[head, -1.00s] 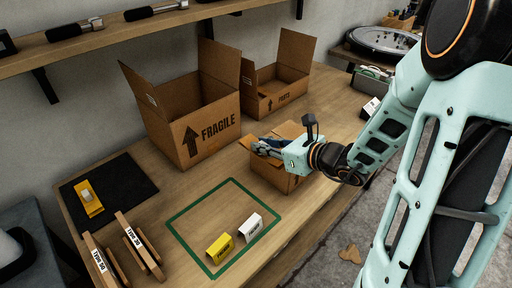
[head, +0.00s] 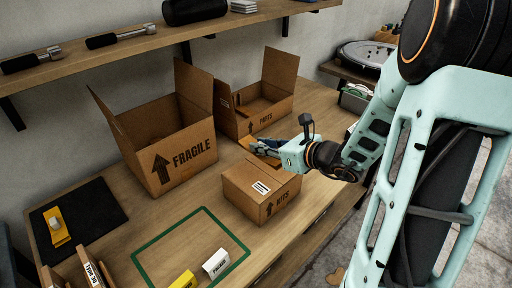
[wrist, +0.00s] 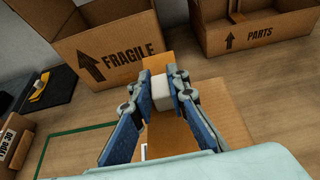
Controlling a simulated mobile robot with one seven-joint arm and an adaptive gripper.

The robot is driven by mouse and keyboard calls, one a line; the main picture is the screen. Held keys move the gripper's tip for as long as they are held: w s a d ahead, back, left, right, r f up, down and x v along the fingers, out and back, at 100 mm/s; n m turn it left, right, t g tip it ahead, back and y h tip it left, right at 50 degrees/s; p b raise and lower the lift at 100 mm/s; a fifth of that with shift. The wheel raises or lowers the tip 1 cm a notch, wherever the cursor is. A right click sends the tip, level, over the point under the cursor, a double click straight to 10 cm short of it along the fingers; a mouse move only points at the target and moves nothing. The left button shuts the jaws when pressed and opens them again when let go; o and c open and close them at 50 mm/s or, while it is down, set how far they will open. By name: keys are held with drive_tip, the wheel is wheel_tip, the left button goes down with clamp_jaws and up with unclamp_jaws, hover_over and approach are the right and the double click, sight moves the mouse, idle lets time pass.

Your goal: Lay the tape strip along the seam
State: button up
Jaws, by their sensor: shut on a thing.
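The small cardboard box marked KITS (head: 262,188) stands near the front edge of the table with a white label on top. My gripper (head: 258,147) is above its far side. In the wrist view my gripper (wrist: 166,90) is shut on a small white block (wrist: 162,94). A brown piece (wrist: 155,66) extends past the block; I cannot tell whether it is the tape strip or a box flap. The box top (wrist: 215,112) lies below the fingers. The seam is not clearly visible. A yellow holder with a white block (head: 58,226) lies on the black mat (head: 90,205).
Open boxes marked FRAGILE (head: 182,158) and PARTS (head: 262,122) stand behind. A shelf (head: 110,52) hangs above.

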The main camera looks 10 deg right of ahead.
drive_tip(key=shift+w+d, duration=0.25)
drive_tip(key=shift+d, duration=0.1)
wheel_tip(320, 180, down, 8)
drive_tip(key=b, duration=0.6)
drive_tip(key=shift+r, duration=0.25)
drive_tip(key=o, duration=0.9)
drive_tip(key=v, duration=1.2)
